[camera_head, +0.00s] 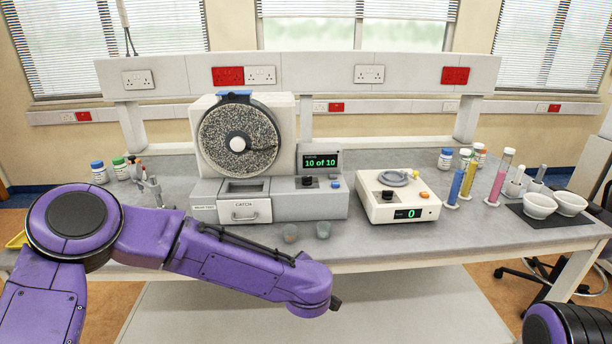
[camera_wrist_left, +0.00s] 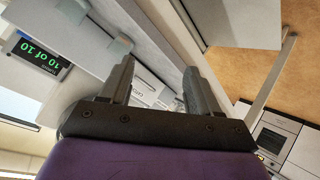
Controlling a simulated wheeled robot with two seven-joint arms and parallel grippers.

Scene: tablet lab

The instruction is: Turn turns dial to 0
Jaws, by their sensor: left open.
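The drum machine (camera_head: 237,140) stands on the bench with a speckled round drum. Its small display (camera_head: 320,163) reads "10 of 10" in green. A black dial (camera_head: 307,181) sits below that display, beside a blue button (camera_head: 335,184). In the left wrist view the display (camera_wrist_left: 38,50) shows tilted at the left; I cannot make out the dial there. My left gripper (camera_wrist_left: 159,66) is open and empty. In the head view only a dark bit of it (camera_head: 336,303) shows beyond the purple wrist, in front of the bench and apart from the machine.
A cream box (camera_head: 372,207) reading "0" stands right of the machine. A catch drawer (camera_head: 244,212) and two small cups (camera_head: 323,230) are at its front. Coloured cylinders (camera_head: 455,187) and white mortars (camera_head: 539,205) stand at the right. Part of my right arm shows at lower right.

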